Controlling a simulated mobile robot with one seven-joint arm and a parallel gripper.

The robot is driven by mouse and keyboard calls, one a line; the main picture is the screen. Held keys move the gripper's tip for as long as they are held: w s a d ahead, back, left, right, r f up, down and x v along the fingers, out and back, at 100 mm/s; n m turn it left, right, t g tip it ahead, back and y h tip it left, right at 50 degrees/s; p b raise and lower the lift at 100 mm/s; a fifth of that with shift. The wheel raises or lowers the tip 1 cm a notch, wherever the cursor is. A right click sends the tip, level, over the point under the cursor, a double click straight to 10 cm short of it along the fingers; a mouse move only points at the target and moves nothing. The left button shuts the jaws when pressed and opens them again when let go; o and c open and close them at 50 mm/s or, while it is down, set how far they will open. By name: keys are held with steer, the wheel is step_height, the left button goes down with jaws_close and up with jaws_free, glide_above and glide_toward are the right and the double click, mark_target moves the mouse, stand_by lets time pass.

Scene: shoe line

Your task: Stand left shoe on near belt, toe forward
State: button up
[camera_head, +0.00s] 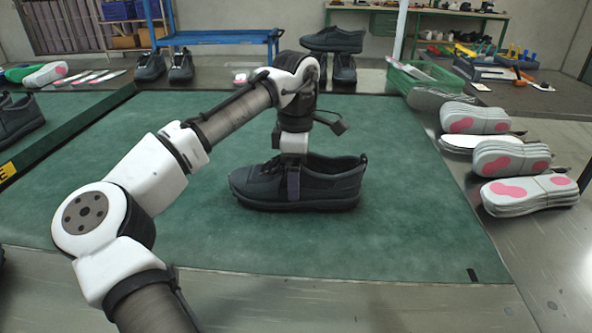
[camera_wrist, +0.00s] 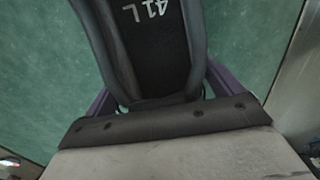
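A dark grey shoe (camera_head: 325,182) stands upright, sole down, on the green near belt (camera_head: 410,215), its toe pointing left in the head view. The wrist view looks down into the same shoe (camera_wrist: 150,50), where "41 L" is printed on its insole. My gripper (camera_head: 293,185) comes down from above at the middle of the shoe. One purple finger lies along its near side; in the wrist view purple fingers (camera_wrist: 160,92) show on both sides of the shoe. The fingers appear to close on it, though the contact at the fingertips is hidden.
Stacks of pale insoles with pink patches (camera_head: 513,160) lie on the right metal surface. A green basket (camera_head: 412,82) stands at the back right. More dark shoes (camera_head: 150,66) stand behind the belt, and one (camera_head: 18,118) is at the far left. Open belt surrounds the shoe.

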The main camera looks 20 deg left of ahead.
steer(key=shift+o, duration=0.6)
steer(key=shift+r, duration=0.15)
step_height(320, 180, up, 12)
steer(key=shift+p, duration=1.1)
